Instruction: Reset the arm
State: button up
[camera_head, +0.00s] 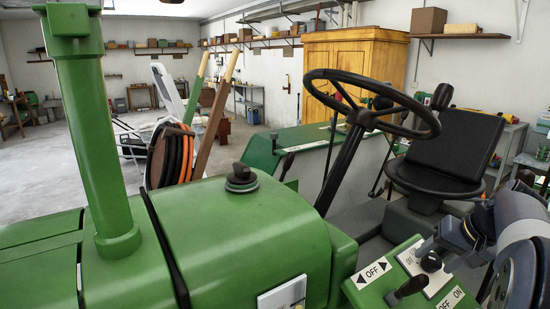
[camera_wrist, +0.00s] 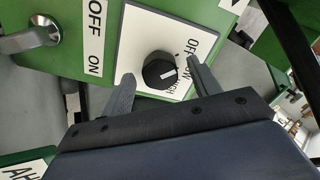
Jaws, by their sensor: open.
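My gripper (camera_wrist: 160,70) is open in the wrist view, with one grey finger on each side of a black rotary knob (camera_wrist: 159,70). In the head view my blue-grey arm (camera_head: 480,232) reaches over the green control panel (camera_head: 378,297) at lower right. The fingertips are not clear there.
A silver lever (camera_wrist: 30,38) beside an OFF/ON label is left of the knob. The head view shows a black-handled lever (camera_head: 411,287), steering wheel (camera_head: 372,104), black seat (camera_head: 455,150), green hood (camera_head: 235,235) and exhaust pipe (camera_head: 92,140). Open floor lies beyond at left.

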jog(key=shift+x, duration=0.75)
jog(key=shift+s+r+m+p, duration=0.1)
jog(key=shift+r+m+p, duration=0.05)
jog(key=shift+m+p, duration=0.7)
jog(key=m+p, duration=0.3)
jog(key=m, duration=0.4)
jog(key=m+p, duration=0.3)
jog(key=m, duration=0.2)
jog(key=m+p, duration=0.3)
jog(key=m, duration=0.1)
jog(key=shift+m, duration=0.25)
jog(key=shift+s+d+r, duration=0.15)
jog(key=shift+d+r, duration=0.05)
jog(key=shift+r, duration=0.15)
jog(key=shift+s+d+r+b, duration=0.1)
jog(key=shift+s+r+b, duration=0.25)
jog(key=shift+r, duration=0.25)
